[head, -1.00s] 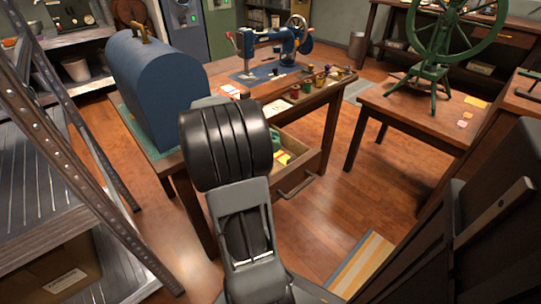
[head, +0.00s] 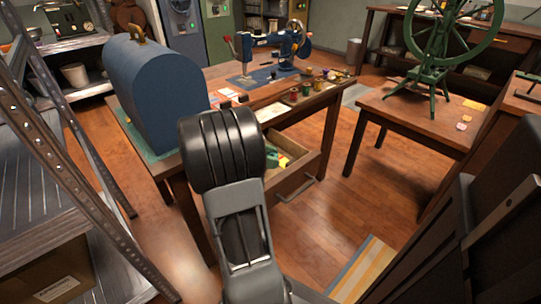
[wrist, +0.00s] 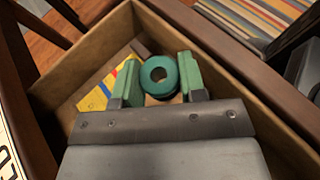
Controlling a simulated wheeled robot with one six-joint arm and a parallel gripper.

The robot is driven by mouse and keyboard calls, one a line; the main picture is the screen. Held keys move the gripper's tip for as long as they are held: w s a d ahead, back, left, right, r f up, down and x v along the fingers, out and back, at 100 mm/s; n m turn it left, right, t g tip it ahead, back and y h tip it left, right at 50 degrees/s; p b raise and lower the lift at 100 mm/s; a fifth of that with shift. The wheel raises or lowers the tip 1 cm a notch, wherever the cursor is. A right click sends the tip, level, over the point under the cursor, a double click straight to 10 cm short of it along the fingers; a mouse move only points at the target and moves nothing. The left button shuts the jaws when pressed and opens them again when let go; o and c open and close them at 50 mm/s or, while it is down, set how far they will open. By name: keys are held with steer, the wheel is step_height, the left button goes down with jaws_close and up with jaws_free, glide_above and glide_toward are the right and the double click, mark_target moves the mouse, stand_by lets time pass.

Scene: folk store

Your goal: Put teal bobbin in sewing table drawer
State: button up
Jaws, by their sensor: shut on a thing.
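The teal bobbin (wrist: 173,73) is a ring-shaped spool in the middle of the wrist view. My gripper (wrist: 158,76) is shut on it, with a green finger pad on each side. Both are over the open drawer (wrist: 92,46), apparently within its walls; I cannot tell whether the bobbin touches the floor. In the head view the drawer (head: 308,174) sticks out from the front of the wooden sewing table (head: 262,97). There my arm hides part of the drawer, and only a little green shows inside it.
A yellow patterned item (wrist: 92,98) lies in the drawer, left of the fingers. On the table stand a blue sewing machine (head: 285,45), a large blue domed case (head: 155,95) and several small spools. A metal shelf (head: 60,130) is close at left.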

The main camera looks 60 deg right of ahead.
steer(key=o, duration=0.9)
steer(key=shift+r, duration=0.1)
steer(key=shift+w+a+r+p, duration=0.15)
steer(key=shift+w+r, duration=0.05)
steer(key=shift+r, duration=0.25)
steer(key=shift+w+a+r+p, duration=0.1)
steer(key=shift+w+r+p, duration=0.1)
steer(key=shift+r, duration=0.2)
steer(key=p+v, duration=0.2)
steer(key=v, duration=0.4)
steer(key=shift+w, duration=0.2)
steer(key=shift+a+f, duration=0.1)
steer(key=shift+a, duration=0.05)
